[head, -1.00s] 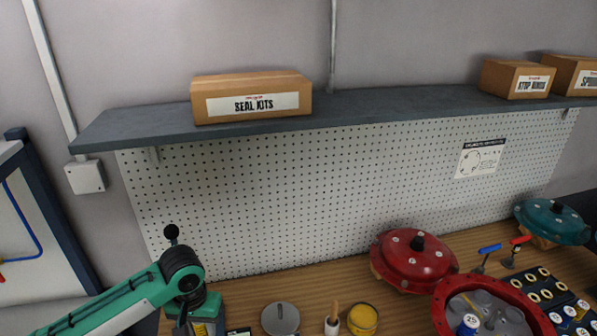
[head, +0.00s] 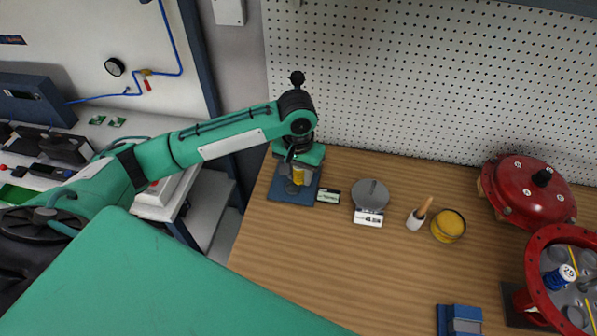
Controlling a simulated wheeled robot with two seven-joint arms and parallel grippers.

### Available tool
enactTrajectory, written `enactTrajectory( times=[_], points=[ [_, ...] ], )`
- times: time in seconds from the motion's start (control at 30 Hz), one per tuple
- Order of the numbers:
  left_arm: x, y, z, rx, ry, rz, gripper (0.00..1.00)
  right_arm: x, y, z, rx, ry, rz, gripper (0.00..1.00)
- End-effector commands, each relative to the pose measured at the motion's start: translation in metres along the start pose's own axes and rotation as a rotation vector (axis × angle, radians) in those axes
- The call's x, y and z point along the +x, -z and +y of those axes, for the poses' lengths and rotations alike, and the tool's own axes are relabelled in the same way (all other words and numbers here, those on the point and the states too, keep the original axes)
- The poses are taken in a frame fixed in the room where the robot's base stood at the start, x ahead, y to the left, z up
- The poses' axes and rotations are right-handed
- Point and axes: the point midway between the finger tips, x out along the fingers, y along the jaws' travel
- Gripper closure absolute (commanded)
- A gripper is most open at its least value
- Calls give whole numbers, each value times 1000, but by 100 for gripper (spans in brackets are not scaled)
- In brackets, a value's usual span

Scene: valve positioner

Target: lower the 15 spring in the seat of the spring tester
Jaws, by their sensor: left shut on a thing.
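The spring tester (head: 280,193) stands at the back left of the bench, with a blue base and a small display beside it. My left arm reaches over it from the left. My left gripper (head: 293,174) points down just above the base and is shut on a small yellow piece (head: 298,177), which I take to be the 15 spring; its number cannot be read. The arm and wrist hide much of the tester. I cannot tell whether the spring touches the seat. My right gripper is not in view.
Right of the tester stand a grey round scale (head: 371,193), a brush pot (head: 416,220) and a yellow tin (head: 448,226). A red cover (head: 528,190) and an open red housing (head: 541,280) stand at the right.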

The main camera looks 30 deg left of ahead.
Motion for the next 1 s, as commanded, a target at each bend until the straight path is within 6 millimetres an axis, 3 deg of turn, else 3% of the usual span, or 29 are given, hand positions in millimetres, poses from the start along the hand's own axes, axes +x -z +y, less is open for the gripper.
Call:
enactTrajectory(
  times=[0.2, 0.4, 0.6, 1.0],
  points=[
    [33, 42, -21, -6, -3, -1, 93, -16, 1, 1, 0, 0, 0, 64],
    [66, 67, -44, 2, 8, 0, 93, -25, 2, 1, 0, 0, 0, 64],
    [87, 79, -60, 12, 21, -2, 93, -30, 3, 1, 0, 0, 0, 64],
    [103, 82, -65, 16, 27, 0, 93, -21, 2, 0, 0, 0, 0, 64]
  ],
)
